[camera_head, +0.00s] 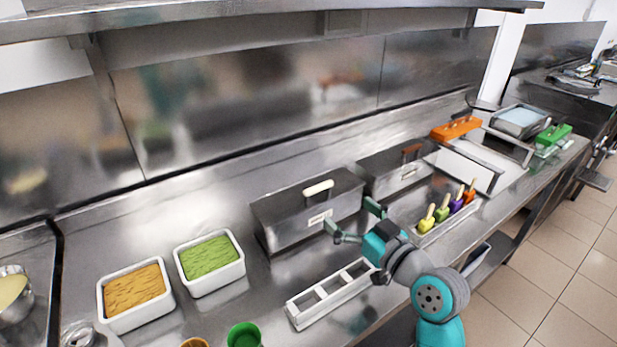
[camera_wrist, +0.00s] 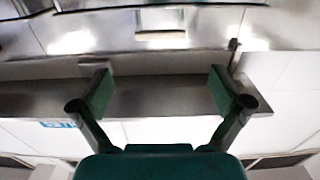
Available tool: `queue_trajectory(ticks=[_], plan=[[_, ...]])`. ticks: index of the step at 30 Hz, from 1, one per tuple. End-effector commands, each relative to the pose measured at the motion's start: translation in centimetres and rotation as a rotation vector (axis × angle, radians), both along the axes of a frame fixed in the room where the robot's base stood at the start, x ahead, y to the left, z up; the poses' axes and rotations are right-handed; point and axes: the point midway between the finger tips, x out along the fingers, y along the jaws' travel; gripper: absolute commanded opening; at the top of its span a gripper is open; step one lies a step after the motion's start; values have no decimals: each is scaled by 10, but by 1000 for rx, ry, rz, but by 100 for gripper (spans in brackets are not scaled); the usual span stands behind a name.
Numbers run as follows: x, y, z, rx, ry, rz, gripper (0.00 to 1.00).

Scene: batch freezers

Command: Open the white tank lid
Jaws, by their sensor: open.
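The steel tank with the white handle (camera_head: 283,226) stands on the counter against the back wall. Its lid (camera_head: 290,199) lies flat and closed on top, with the white handle (camera_head: 318,188) near the middle. My gripper (camera_head: 354,217) is open and empty in front of the tank's right end, apart from the handle. In the wrist view, the two green finger pads of my gripper (camera_wrist: 160,92) are spread wide. A grey metal band shows between and behind them. I cannot tell in that view which part of the tank, if any, it is.
A second steel tank with a brown handle (camera_head: 395,170) stands to the right. A tray of colourful popsicles (camera_head: 424,236) and a white slotted holder (camera_head: 325,300) lie nearby. Tubs of green (camera_head: 208,252) and orange (camera_head: 133,283) food stand left. A shelf (camera_head: 250,22) overhangs.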

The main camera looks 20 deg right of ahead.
Motion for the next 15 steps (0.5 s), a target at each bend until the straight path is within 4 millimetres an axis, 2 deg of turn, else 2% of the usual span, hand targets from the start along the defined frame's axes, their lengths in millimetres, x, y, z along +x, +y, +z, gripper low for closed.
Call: queue_trajectory(ticks=[5,15], plan=[[13,5,1,0,-1,2,100],[68,23,1,-1,-1,2,100]])
